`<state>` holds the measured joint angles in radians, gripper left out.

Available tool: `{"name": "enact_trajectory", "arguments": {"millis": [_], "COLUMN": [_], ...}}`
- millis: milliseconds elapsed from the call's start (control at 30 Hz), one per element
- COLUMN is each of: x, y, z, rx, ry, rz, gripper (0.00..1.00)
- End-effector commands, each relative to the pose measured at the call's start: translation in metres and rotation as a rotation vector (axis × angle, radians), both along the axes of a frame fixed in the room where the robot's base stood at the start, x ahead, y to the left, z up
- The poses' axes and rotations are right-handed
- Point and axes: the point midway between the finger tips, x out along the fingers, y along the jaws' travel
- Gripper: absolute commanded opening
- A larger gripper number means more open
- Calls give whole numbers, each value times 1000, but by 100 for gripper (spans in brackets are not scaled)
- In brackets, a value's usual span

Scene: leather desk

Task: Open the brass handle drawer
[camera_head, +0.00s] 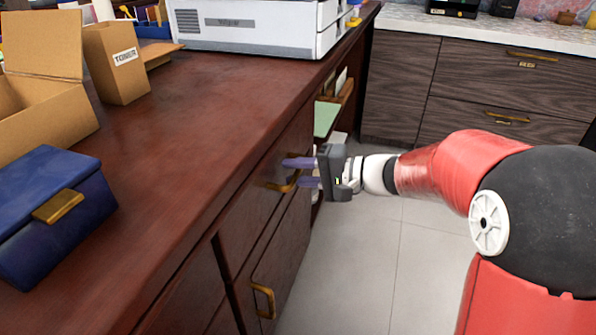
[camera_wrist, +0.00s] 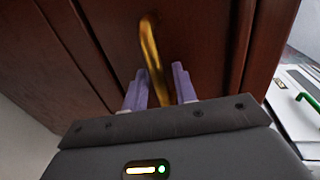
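The drawer front (camera_head: 262,200) is dark red-brown wood below the desk top and looks flush with the desk. Its brass handle (camera_head: 284,186) is a curved bar, also large in the wrist view (camera_wrist: 152,50). My gripper (camera_head: 300,172) reaches in from the right at the handle. Its two purple fingers are apart, one on each side of the bar in the wrist view (camera_wrist: 159,85). A gap shows between them, and I see no firm contact with the bar. The handle's near end is partly hidden between the fingers.
A door below has another brass handle (camera_head: 264,300). Open shelves with a green item (camera_head: 326,118) lie beyond the drawer. A blue box (camera_head: 50,212), cardboard boxes (camera_head: 115,62) and a printer (camera_head: 262,25) stand on the desk. The floor (camera_head: 360,270) beside it is clear.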

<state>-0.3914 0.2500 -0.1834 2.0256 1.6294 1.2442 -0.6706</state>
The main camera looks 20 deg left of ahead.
Motion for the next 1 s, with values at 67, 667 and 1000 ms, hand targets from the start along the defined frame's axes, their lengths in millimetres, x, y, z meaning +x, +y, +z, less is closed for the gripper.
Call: {"name": "enact_trajectory", "arguments": {"millis": [67,667,1000], "x": [0,0,-5], "y": [0,-9,-75], "z": [0,-1,-4], "rx": [0,0,0], "ry": [0,-1,-2], "rz": [0,-3,-7], "gripper": [17,0,0]}}
